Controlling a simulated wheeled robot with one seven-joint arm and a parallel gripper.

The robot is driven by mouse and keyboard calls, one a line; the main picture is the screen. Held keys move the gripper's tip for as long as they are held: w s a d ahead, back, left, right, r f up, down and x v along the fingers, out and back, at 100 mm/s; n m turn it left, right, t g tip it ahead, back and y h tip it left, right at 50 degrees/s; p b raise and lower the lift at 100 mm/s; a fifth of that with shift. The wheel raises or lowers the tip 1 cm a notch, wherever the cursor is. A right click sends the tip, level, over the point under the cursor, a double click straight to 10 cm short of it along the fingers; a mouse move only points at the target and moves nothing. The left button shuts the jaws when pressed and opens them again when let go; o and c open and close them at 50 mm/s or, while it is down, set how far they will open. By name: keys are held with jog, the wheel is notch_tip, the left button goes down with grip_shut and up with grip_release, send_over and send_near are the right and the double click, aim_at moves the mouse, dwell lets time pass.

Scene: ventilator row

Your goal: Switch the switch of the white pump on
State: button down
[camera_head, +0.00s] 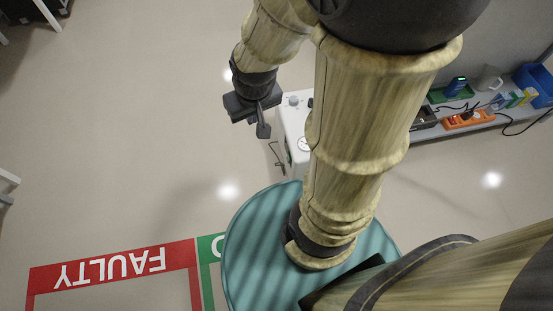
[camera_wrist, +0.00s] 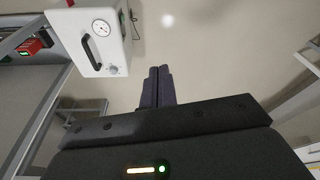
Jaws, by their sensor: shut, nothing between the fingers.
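The white pump (camera_wrist: 72,50) is a white box in the upper left of the wrist view. It has a black handle (camera_wrist: 92,52), a round gauge (camera_wrist: 101,27) and a knob (camera_wrist: 114,69) on its face. In the head view the pump (camera_head: 295,122) is mostly hidden behind my arm. I cannot make out its switch for certain in either view. My gripper (camera_head: 263,130) is shut and empty, to the left of the pump and apart from it. Its fingers (camera_wrist: 158,74) also show shut in the wrist view, to the right of the pump.
A shelf (camera_head: 425,132) at the right holds an orange power strip (camera_head: 468,119), a green tray (camera_head: 450,95) and a blue bin (camera_head: 536,84). A red floor marking reading FAULTY (camera_head: 110,266) lies at lower left. The floor left of my gripper is clear.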

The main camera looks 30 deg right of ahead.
jog(key=shift+a, duration=0.25)
jog(key=w+d+f+n+g+h+b, duration=0.1)
jog(key=f+n, duration=0.6)
jog(key=f, duration=1)
jog(key=w+d+f+n+g+h+b, duration=0.1)
jog(key=w+f+n+h, duration=0.5)
jog(key=f, duration=1.1)
jog(key=w+n+g+b, duration=0.1)
jog(key=w+n+g, duration=0.1)
jog(key=shift+f+g, duration=0.2)
jog(key=shift+g, duration=0.1)
